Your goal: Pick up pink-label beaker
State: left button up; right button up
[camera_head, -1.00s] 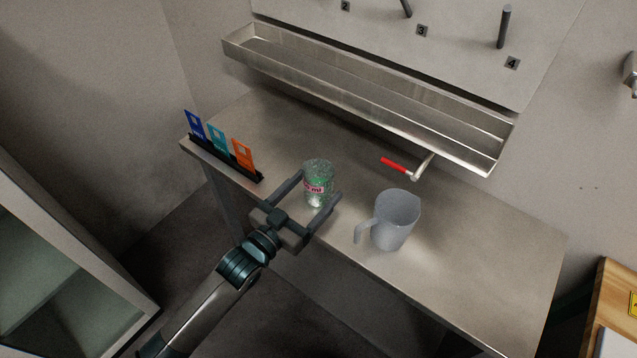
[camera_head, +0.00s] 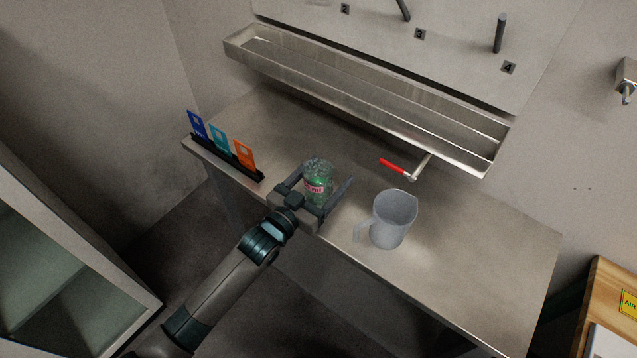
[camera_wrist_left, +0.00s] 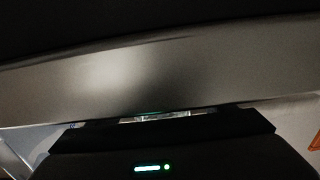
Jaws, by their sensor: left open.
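The pink-label beaker (camera_head: 318,182) is a clear glass with a green tint and a pink-red label. It stands upright on the steel table near its front edge. My left gripper (camera_head: 325,178) is open, with one finger on each side of the beaker. I cannot tell whether the fingers touch it. In the left wrist view, my gripper body fills the bottom and only a thin strip of greenish glass (camera_wrist_left: 163,116) shows above it. My right gripper is not in view.
A grey plastic jug (camera_head: 394,220) stands right of the beaker. A rack with blue, teal and orange cards (camera_head: 226,158) is at the left. A metal trough (camera_head: 370,105) runs along the back of the table (camera_head: 480,245).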

pick_arm(q)
jog(key=shift+c, duration=0.3)
jog(key=c, duration=1.2)
jog(key=shift+r, duration=0.3)
jog(key=shift+r+b, duration=0.7)
jog(key=shift+r, duration=4)
jog(key=shift+s+a, duration=0.1)
